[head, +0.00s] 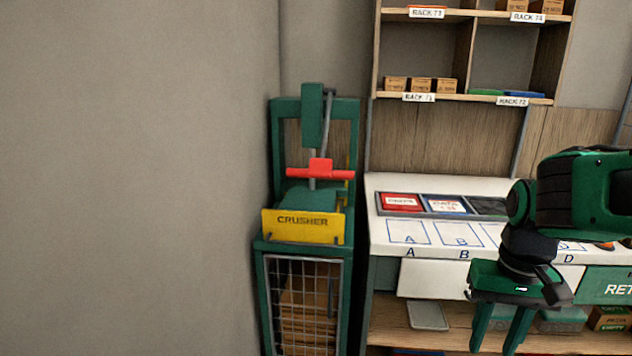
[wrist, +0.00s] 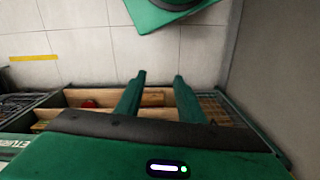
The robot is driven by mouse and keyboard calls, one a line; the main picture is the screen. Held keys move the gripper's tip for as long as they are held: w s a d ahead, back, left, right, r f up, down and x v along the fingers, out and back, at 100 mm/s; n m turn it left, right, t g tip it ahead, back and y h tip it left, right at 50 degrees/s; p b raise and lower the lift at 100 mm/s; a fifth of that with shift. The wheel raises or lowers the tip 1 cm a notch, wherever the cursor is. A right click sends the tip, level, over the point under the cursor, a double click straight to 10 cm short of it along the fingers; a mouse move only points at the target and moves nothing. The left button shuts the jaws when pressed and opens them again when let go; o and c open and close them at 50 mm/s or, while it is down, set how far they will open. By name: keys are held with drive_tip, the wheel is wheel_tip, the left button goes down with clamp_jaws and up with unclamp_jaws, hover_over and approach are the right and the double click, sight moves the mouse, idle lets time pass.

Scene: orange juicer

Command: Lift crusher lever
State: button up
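The crusher (head: 303,222) is a green frame with a yellow front plate, against the wall in the middle of the head view. Its lever has a red crossbar handle (head: 320,169) level above the plate, with a grey rod beneath it. My gripper (head: 499,344) is to the right of the crusher, in front of the workbench, fingers pointing down and apart. In the wrist view my gripper (wrist: 158,76) shows two green fingers with an empty gap between them. The crusher lever is not visible in the wrist view.
A wire-mesh cage (head: 300,300) is under the crusher. The white workbench (head: 385,237) with marked squares and trays is to its right, with a shelf rack (head: 460,98) above. A plain wall (head: 130,180) bounds the left side. Wooden-edged bins (wrist: 90,97) show beyond my fingers.

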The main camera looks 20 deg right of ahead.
drive_tip(key=shift+s+r, duration=0.15)
drive_tip(key=shift+s, duration=0.3)
drive_tip(key=c, duration=0.5)
drive_tip(key=shift+s+d, duration=0.1)
clamp_jaws()
drive_tip(key=w+d+f+n+g+h, duration=0.3)
drive_tip(key=w+d+f+n+h, duration=0.3)
drive_tip(key=w+d+f, duration=0.4)
drive_tip(key=w+d+r+n+t+h, duration=0.3)
drive_tip(key=w+d+n+h, duration=0.25)
drive_tip(key=w+h, duration=0.35)
drive_tip(key=w+a+r+n+t, duration=0.4)
drive_tip(key=w+a+n+t, duration=0.4)
drive_tip(key=w+a+n, duration=0.1)
drive_tip(key=w+a+r+n+t, duration=0.4)
drive_tip(key=w+a+n+t, duration=0.4)
drive_tip(key=a+n, duration=0.1)
drive_tip(key=w+a+n+t+y, duration=0.3)
drive_tip(key=a+n+t+y, duration=0.2)
drive_tip(key=a+n, duration=0.3)
drive_tip(key=a+y, duration=0.1)
drive_tip(key=a, duration=0.2)
drive_tip(key=shift+w+t, duration=0.15)
drive_tip(key=shift+t, duration=0.15)
